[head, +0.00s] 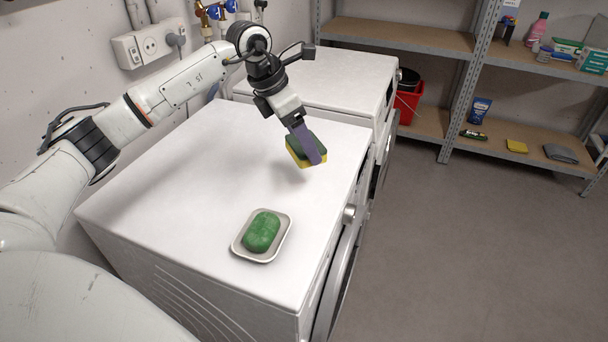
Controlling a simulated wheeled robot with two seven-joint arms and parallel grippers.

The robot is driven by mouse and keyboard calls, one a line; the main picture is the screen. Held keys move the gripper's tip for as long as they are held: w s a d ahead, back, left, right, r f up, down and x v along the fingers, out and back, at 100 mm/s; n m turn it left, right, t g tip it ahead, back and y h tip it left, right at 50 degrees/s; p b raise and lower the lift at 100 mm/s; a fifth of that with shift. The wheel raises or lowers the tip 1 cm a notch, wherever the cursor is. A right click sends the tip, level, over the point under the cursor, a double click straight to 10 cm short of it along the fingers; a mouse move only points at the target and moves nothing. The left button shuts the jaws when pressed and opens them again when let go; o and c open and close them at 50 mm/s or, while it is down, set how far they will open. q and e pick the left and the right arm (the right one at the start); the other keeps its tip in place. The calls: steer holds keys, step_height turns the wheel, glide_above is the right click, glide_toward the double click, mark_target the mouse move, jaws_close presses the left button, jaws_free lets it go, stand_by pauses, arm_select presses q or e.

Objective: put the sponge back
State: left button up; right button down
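The sponge (294,148), yellow with a dark green layer, is at my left gripper (314,152) over the top of the nearer white front-loading machine (200,190), close to its far right part. The gripper's purple finger lies across the sponge, and the fingers look closed on it. The sponge is tilted; a soft shadow lies below it, and I cannot tell for sure whether it touches the top. The far finger is hidden behind the sponge. My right gripper is out of view.
A green soap bar (262,231) lies in a pale dish (242,250) near the machine's front edge. A second white machine (345,75) stands behind. A red bucket (408,105) and metal shelves (455,110) stand beyond; a yellow cloth (517,146) lies on the lower shelf.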

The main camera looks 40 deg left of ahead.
mark_target(292, 150)
arm_select(q)
step_height(292, 150, down, 8)
steer(key=shift+f+p, duration=0.1)
steer(key=shift+p, duration=0.2)
steer(key=o, duration=1)
steer(key=shift+c, duration=0.2)
steer(key=v, duration=1.2)
steer(key=shift+b, duration=0.4)
